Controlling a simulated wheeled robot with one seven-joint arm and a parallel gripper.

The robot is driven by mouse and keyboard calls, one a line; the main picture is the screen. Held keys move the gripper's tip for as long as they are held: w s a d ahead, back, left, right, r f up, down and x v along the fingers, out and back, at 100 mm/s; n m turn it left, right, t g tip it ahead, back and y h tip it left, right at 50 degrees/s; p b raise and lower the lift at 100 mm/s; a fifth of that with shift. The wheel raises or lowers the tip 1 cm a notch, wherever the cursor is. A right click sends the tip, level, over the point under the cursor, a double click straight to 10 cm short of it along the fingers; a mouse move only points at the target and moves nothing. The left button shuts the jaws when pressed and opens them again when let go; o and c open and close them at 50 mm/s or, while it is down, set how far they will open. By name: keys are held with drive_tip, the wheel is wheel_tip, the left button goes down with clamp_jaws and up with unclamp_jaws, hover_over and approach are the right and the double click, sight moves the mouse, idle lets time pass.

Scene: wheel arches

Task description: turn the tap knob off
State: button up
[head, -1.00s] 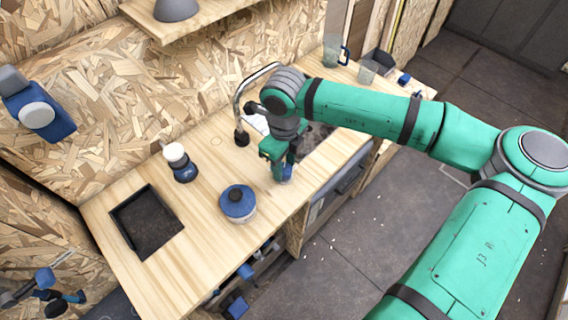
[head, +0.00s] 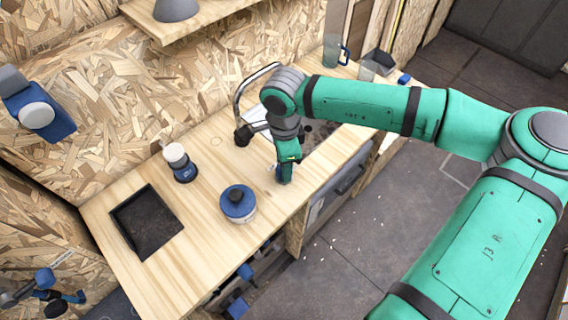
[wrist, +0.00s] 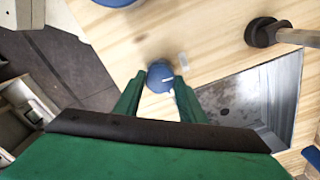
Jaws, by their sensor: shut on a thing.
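The tap knob (wrist: 160,77) is small, round and blue with a white mark on top. It stands on the wooden counter beside the sink (wrist: 238,98). In the wrist view my gripper (wrist: 158,83) has one green finger on each side of the knob and is shut on it. In the head view my gripper (head: 284,175) points down at the counter, and only a bit of the blue knob shows beside the fingers. The tap (head: 237,105) is a bent metal pipe with a dark end, behind my gripper.
A blue-lidded round container (head: 238,204) and a blue-and-white jar (head: 181,163) stand on the counter (head: 205,225) left of my gripper. A dark square recess (head: 147,222) lies farther left. Clear jugs (head: 332,50) stand at the far right end.

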drive_tip(key=shift+n, duration=0.6)
drive_tip(key=o, duration=1)
drive_tip(key=shift+o, duration=0.2)
drive_tip(key=shift+r, duration=0.1)
wheel_tip(320, 180, up, 11)
drive_tip(key=shift+f, duration=0.2)
